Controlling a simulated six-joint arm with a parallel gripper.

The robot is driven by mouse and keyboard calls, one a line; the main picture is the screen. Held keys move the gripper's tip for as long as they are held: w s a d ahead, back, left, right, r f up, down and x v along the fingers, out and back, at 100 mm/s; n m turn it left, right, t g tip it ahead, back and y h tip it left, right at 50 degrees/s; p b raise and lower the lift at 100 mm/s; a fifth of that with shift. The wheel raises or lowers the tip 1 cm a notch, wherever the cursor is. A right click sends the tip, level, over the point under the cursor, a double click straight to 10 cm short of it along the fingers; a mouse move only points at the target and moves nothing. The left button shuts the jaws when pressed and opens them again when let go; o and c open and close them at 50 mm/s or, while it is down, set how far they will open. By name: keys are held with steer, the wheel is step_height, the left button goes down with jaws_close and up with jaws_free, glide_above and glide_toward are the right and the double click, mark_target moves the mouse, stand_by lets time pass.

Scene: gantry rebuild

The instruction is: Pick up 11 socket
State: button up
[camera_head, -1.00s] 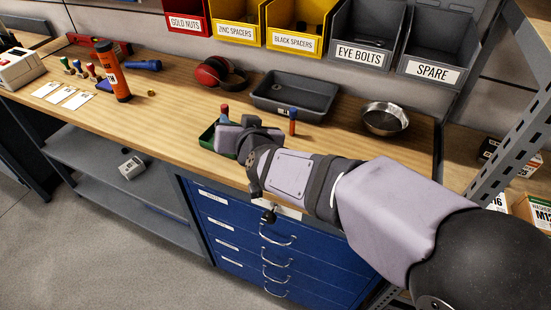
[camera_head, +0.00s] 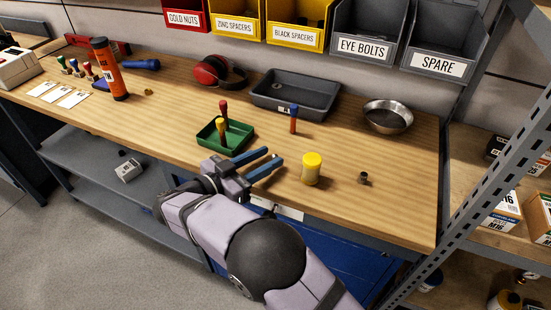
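A small dark metal cylinder (camera_head: 363,178), which looks like a socket, stands on the wooden bench near its front right. Its marking is too small to read, so I cannot tell whether it is the 11. A yellow cylinder (camera_head: 311,169) stands between the gripper and the socket.
A green tray (camera_head: 243,140) with red- and yellow-topped drivers is just behind my gripper. A blue-topped red driver (camera_head: 293,119) stands before a grey tray (camera_head: 270,101). A metal bowl (camera_head: 388,117) is behind the socket. Bench around the socket is clear; a shelf upright (camera_head: 462,190) rises at right.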

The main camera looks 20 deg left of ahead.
mark_target(286, 154)
steer(key=shift+r+p+x, duration=0.1)
steer(key=shift+p+x, duration=0.4)
steer(key=shift+x, duration=1.05)
steer(key=shift+r+p+x, duration=0.15)
steer(key=shift+p+x, duration=0.35)
steer(key=shift+x, duration=1)
steer(key=shift+w+d+f, duration=0.15)
steer(key=shift+w+d, duration=0.2)
steer(key=shift+w, duration=0.25)
jaws_close()
